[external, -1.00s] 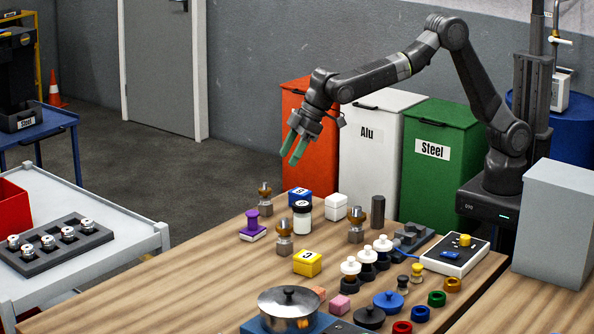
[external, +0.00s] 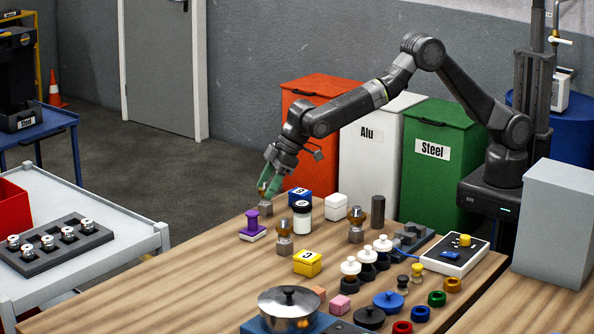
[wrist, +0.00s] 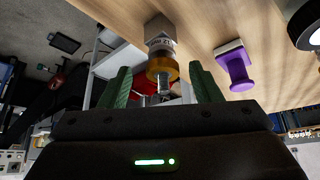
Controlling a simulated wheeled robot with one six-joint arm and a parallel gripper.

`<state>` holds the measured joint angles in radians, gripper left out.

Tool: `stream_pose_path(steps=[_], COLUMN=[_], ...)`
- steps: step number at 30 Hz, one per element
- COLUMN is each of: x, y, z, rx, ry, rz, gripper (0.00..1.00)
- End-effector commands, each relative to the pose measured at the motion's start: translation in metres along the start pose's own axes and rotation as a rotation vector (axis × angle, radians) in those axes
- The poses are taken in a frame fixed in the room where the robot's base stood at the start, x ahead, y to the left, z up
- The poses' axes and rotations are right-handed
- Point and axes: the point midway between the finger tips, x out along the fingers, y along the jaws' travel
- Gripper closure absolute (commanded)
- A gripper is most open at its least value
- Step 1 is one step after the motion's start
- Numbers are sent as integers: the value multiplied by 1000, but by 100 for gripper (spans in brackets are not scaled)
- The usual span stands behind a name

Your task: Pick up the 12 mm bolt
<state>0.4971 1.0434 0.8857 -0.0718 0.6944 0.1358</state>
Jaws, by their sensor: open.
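The 12 mm bolt (wrist: 163,70) stands in the wrist view with a brass-coloured collar and a silvery end, on a grey block (wrist: 157,26). A white label beside it seems to read 12 mm, upside down. My gripper (external: 268,187) is open, its green fingers pointing down at this bolt at the back left of the table in the external view. In the wrist view the fingers stand on either side of it, with gaps visible. In the external view the fingers partly hide it. Two similar bolts on blocks stand nearer (external: 284,227) and to the right (external: 356,215).
A purple knobbed piece (external: 252,226) stands close in front of the bolt. A blue box (external: 299,197) and a black-and-white jar (external: 302,217) are to its right. A yellow box (external: 307,263) lies nearer. The wooden table's left front (external: 190,280) is clear.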

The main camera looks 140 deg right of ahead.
Motion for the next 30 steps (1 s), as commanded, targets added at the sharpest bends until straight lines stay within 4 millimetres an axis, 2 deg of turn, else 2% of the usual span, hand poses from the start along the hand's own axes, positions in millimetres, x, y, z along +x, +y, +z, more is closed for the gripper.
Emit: stream_pose_path(steps=[9,18,20,27,30], x=[34,38,38,38,37], y=[-2,-2,-2,-2,-2], z=[0,0,0,1,0], rx=[-1,0,0,0,-1], ry=[-1,0,0,0,2], rz=[0,0,0,0,0], gripper=[42,42,52,99,100])
